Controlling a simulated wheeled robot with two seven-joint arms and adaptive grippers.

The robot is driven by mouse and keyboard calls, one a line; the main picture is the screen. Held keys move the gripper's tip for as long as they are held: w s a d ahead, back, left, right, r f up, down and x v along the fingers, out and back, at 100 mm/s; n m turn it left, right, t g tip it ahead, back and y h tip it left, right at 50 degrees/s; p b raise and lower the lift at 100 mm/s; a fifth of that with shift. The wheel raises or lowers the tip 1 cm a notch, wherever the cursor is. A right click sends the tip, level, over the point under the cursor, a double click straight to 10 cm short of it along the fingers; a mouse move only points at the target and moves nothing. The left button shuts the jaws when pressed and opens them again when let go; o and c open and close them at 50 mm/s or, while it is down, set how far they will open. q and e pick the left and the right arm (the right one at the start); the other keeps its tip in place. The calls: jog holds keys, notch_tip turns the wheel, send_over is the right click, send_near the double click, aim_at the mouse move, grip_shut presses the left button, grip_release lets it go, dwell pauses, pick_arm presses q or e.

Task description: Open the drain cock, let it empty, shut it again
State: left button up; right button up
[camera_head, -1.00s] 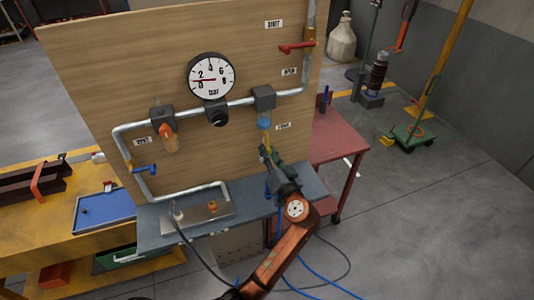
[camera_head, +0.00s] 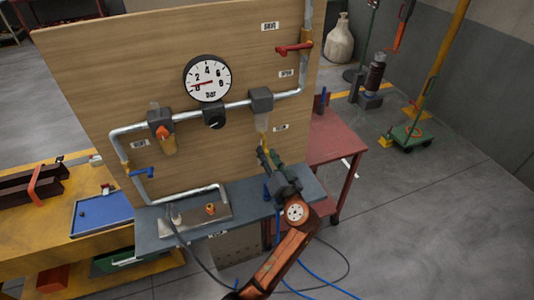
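The filter bowl (camera_head: 262,123) hangs under a dark block (camera_head: 261,99) at the right end of the pipe run. The bowl looks clear to pale yellow, with no blue in it. The small drain cock is at the bowl's bottom end, largely hidden by my gripper.
A round gauge (camera_head: 207,78) sits on the wooden board (camera_head: 110,60). A red valve handle (camera_head: 294,48) is at upper right, a blue one (camera_head: 141,173) at lower left. A red table (camera_head: 337,140) stands right of the board.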

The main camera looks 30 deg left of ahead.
pick_arm(q)
jog(key=v, duration=0.7)
dwell(0.3)
